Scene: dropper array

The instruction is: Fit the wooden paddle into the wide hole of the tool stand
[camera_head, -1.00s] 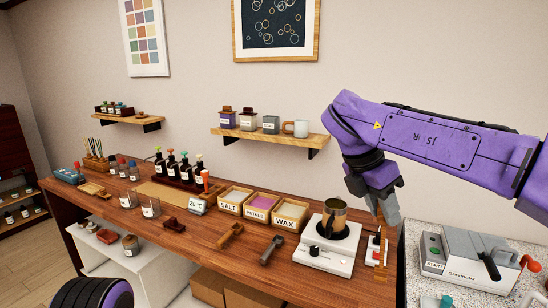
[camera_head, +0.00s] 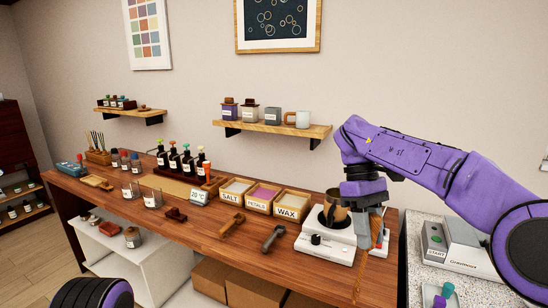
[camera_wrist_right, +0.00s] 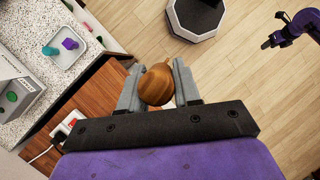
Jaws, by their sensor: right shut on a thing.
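The wooden paddle (camera_head: 362,270) hangs below my right gripper (camera_head: 365,232), slightly tilted, near the right front edge of the bench. In the right wrist view the gripper's two fingers (camera_wrist_right: 157,90) are shut on its round wooden end (camera_wrist_right: 157,84). The paddle's lower part is hidden there. I cannot surely pick out the tool stand; a small wooden holder with thin sticks (camera_head: 97,152) stands at the bench's far left. My left gripper (camera_wrist_right: 270,42) shows small at the upper right of the right wrist view, away from the paddle; its opening is unclear.
A white hotplate (camera_head: 325,242) with a metal pot (camera_head: 336,207) is just left of my right gripper. Boxes labelled salt (camera_head: 235,198), petals and wax (camera_head: 288,213) stand behind. A grey machine (camera_head: 450,250) is on the right counter. The front middle bench holds small wooden tools.

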